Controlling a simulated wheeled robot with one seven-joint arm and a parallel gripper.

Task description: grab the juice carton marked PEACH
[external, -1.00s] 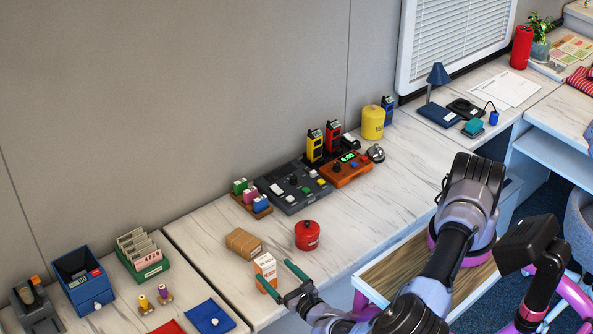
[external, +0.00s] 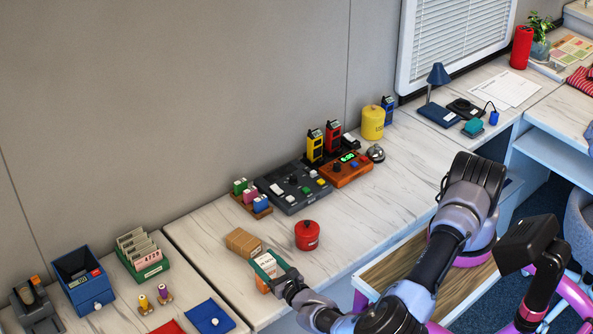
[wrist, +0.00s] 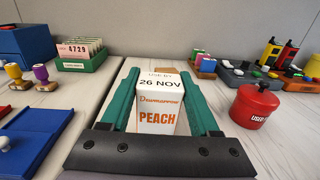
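The juice carton (wrist: 157,102) is white with orange lettering that reads PEACH, and its top reads USE BY 26 NOV. It stands upright on the desk and also shows in the external view (external: 264,284), partly covered by my gripper. My gripper (wrist: 160,88) has two green fingers, one on each side of the carton. A gap shows between the carton and the fingers in the wrist view, so the fingers are open around it.
A red pot-like canister (external: 307,236) stands to the right of the carton. A brown cardboard box (external: 243,242) lies just behind it. A blue pad (external: 210,316) lies to the left. The desk right of the red canister is clear.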

